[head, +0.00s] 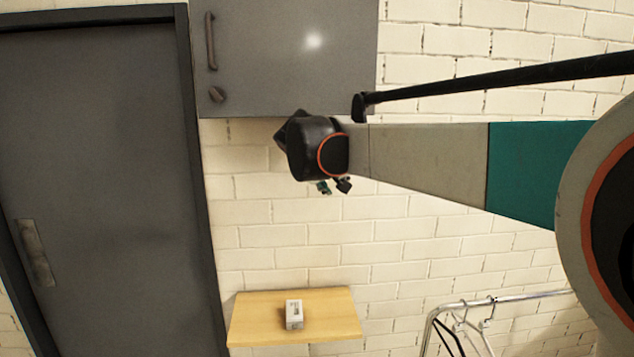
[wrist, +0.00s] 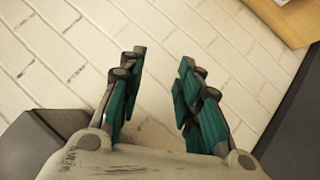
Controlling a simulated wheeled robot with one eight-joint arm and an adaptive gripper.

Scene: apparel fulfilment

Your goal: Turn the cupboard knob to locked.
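The grey cupboard (head: 285,62) hangs on the brick wall at the top of the head view. Its dark round knob (head: 217,95) is low on the left side of the door, below the vertical handle (head: 211,41). The head view is too small to tell the knob's setting. My gripper (head: 335,187) is below the cupboard and to the right of the knob, apart from both. In the wrist view my gripper (wrist: 160,85) has its teal fingers spread with nothing between them, facing the brick wall. The knob is not in the wrist view.
A dark grey door (head: 100,180) with a plate handle stands at left. A small wooden shelf (head: 250,325) below holds a small grey-white box (head: 294,314). A metal rail (head: 530,297) with hangers is at lower right. The wall between cupboard and shelf is clear.

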